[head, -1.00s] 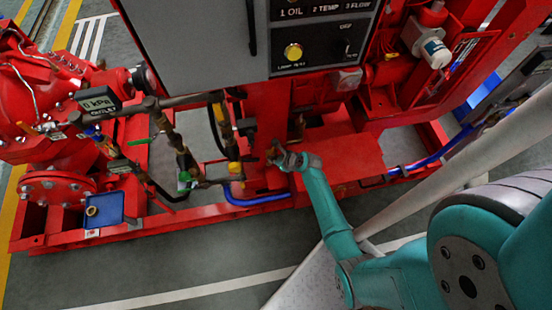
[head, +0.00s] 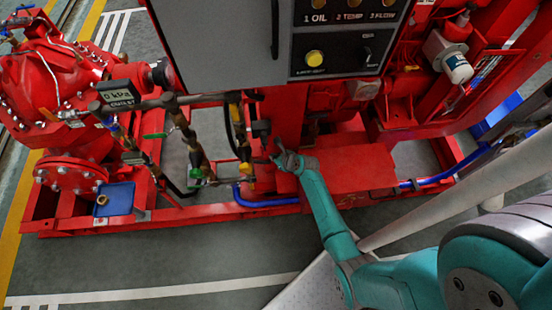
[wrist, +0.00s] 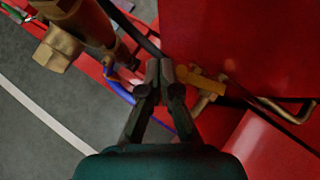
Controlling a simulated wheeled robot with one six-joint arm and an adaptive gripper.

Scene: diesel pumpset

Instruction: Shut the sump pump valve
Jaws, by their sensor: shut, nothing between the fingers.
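Several small valves sit on the pipework left of my gripper, and I cannot tell which is the sump pump valve. In the head view they include a green handle (head: 155,136), a lower green part (head: 195,173) and a yellow part (head: 246,169). My gripper (head: 277,150) is just right of this pipework, in front of the red frame. In the wrist view my gripper (wrist: 160,72) has its fingertips together, with nothing between them. A yellow-orange lever (wrist: 203,83) on a brass pipe lies just right of the fingertips; contact cannot be told.
A thick brass pipe (wrist: 85,22) stands close at the upper left in the wrist view. A blue hose (head: 265,201) runs low beside my gripper. The grey control panel (head: 215,45) overhangs above. A blue tray (head: 115,199) sits at left. The floor in front is clear.

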